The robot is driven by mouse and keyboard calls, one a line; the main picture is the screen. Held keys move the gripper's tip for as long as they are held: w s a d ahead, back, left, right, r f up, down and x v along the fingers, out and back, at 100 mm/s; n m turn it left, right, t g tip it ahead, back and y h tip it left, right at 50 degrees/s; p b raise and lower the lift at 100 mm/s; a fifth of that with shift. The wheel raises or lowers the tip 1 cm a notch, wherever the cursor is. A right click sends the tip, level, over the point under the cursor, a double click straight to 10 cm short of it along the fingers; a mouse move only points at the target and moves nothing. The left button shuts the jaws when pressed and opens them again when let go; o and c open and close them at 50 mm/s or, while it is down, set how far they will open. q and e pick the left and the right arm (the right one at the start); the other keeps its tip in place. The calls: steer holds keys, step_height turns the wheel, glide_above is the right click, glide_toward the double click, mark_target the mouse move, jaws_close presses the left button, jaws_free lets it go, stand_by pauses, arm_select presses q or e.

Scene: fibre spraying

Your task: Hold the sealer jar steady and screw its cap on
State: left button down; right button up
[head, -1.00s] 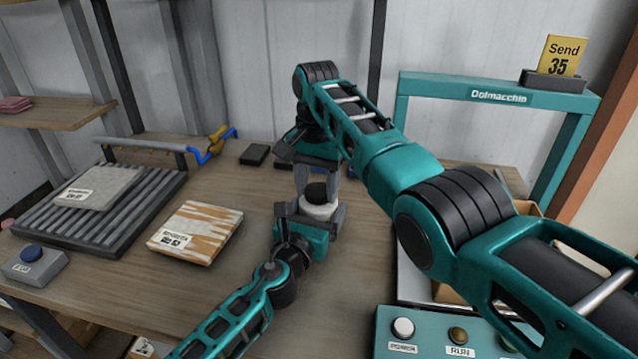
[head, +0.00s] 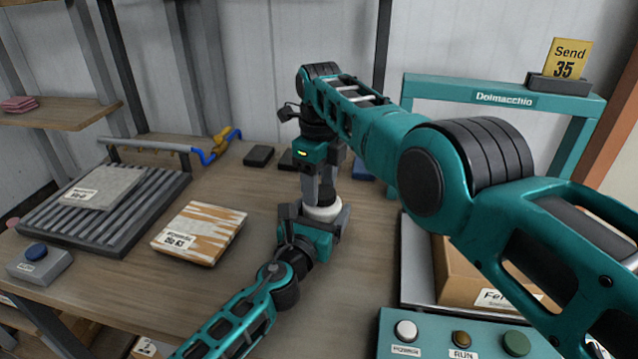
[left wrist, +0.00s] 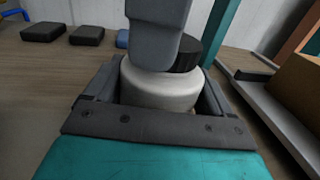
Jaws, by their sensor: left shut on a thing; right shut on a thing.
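The sealer jar (head: 322,213) is a squat, pale round jar standing upright near the middle of the table. My left gripper (head: 321,216) is shut around its sides; in the left wrist view the jar (left wrist: 160,90) sits between the two grey fingers. The black cap (head: 328,202) is on top of the jar, also seen as a ribbed black disc in the left wrist view (left wrist: 188,56). My right gripper (head: 321,194) points down from above, shut on the cap. One of its fingers hides part of the cap, so how tightly the cap sits on the jar cannot be told.
A patterned board (head: 199,232) and a ribbed grey rack (head: 105,225) lie to the left. Small dark blocks (head: 258,156) lie behind. A teal frame (head: 500,97) and a cardboard box (head: 462,275) stand to the right, with a button panel (head: 440,352) in front.

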steer(key=shift+s, duration=0.1)
steer(key=o, duration=1)
steer(key=shift+r, duration=2.3)
steer(key=shift+c, duration=0.4)
